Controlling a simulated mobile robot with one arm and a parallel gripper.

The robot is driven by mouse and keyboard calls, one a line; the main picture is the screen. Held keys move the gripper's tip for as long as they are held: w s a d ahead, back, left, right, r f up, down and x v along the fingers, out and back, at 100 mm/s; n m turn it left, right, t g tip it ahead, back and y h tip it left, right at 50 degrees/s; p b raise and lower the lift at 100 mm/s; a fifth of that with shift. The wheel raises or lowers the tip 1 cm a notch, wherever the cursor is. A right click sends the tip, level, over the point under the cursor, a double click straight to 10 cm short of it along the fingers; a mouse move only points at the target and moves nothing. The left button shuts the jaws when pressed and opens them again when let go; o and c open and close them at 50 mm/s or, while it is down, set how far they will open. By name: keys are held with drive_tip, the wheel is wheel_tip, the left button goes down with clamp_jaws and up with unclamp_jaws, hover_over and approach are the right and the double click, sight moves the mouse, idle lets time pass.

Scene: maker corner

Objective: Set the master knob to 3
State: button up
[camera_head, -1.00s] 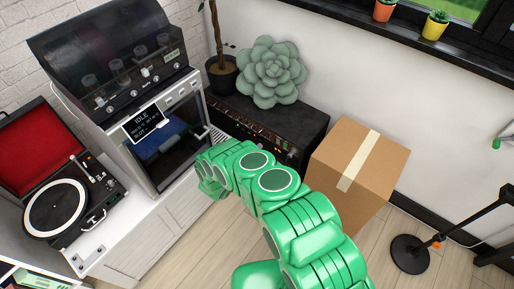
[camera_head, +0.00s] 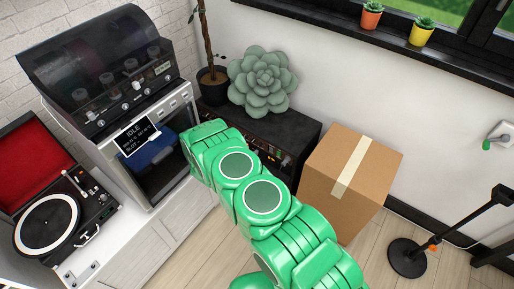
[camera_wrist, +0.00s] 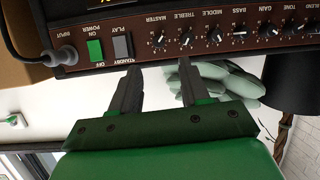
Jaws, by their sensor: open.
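The master knob (camera_wrist: 158,41) is a small dark knob with a white pointer on the amplifier's brown panel, at the bottom of the amplifier (camera_wrist: 135,60) as the wrist view shows it upside down. Its exact setting is too small to read. My gripper (camera_wrist: 159,70) is open and empty, its two fingertips just in front of the panel on either side of the master knob's line, apart from it as far as I can tell. In the head view the black amplifier (camera_head: 300,132) stands on the floor by the wall; my green arm hides the gripper and part of the panel.
The treble knob (camera_wrist: 187,40) is close beside the master knob, with more knobs beyond. A green power switch (camera_wrist: 95,49) and grey standby switch (camera_wrist: 122,46) sit on the other side. A cardboard box (camera_head: 330,190) and a cabinet-top machine (camera_head: 140,145) flank the amplifier.

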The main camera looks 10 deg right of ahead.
sight(259, 145)
drive_tip(key=shift+m, duration=0.6)
drive_tip(key=shift+f+x, duration=0.15)
drive_tip(key=shift+x, duration=1.65)
drive_tip(key=shift+f+x, duration=0.1)
drive_tip(key=shift+x, duration=1.65)
drive_tip(key=shift+s, duration=0.1)
drive_tip(key=shift+g+y, duration=0.3)
clamp_jaws()
